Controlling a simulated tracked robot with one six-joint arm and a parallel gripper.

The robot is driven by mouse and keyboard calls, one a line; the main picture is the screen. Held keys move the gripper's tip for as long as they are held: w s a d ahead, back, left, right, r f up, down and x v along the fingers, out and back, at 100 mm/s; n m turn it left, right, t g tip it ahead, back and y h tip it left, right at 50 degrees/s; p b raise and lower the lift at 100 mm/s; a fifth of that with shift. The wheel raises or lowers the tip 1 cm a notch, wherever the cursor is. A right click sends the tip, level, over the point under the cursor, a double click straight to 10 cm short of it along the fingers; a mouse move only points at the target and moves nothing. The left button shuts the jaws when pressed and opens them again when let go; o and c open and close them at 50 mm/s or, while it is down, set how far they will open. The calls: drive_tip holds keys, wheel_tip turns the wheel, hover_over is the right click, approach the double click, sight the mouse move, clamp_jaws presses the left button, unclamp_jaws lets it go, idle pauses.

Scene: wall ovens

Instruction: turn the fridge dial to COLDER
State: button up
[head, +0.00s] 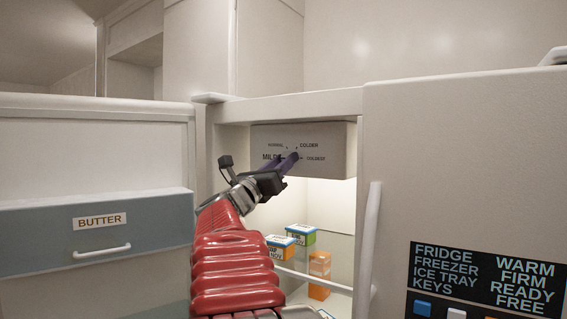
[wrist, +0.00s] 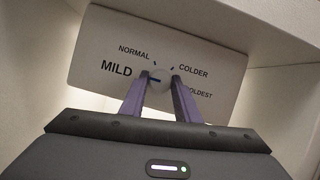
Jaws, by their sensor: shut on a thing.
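The fridge dial (wrist: 158,77) is a small pale round knob on a grey-white panel (head: 335,168) inside the fridge. The panel reads MILD, NORMAL, COLDER and COLDEST around it. In the wrist view, the dial's dark mark points left, toward MILD. COLDER (wrist: 193,71) is at the dial's upper right. My gripper (head: 288,160) has its purple fingers shut on the dial, one on each side. In the head view the fingers mostly hide the dial; in the wrist view the right finger covers the start of COLDEST.
Below the panel, several food boxes (head: 319,265) stand in the lit fridge. The open fridge door with a BUTTER compartment (head: 150,228) is at the left. A white handle (head: 368,240) and a labelled board with buttons (head: 480,285) are at the right.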

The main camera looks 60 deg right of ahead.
drive_tip(key=shift+w+m+g, duration=0.1)
drive_tip(key=shift+m+g, duration=0.3)
drive_tip(key=shift+m, duration=0.3)
drive_tip(key=m+g+y, duration=0.1)
drive_tip(key=m+y, duration=0.1)
drive_tip(key=m, duration=0.7)
drive_tip(key=m+g+y, duration=0.2)
drive_tip(key=m+y, duration=0.1)
drive_tip(key=m, duration=0.6)
drive_tip(key=m+g+y, duration=0.1)
drive_tip(key=m+y, duration=0.2)
drive_tip(key=m, duration=0.5)
drive_tip(key=shift+w+r+m, duration=0.3)
drive_tip(key=shift+m, duration=0.1)
drive_tip(key=o, duration=0.8)
drive_tip(key=shift+c, duration=0.2)
drive_tip(key=shift+o, duration=1.4)
drive_tip(key=shift+r, duration=0.15)
drive_tip(key=v, duration=1.3)
drive_tip(key=shift+w+a, duration=0.3)
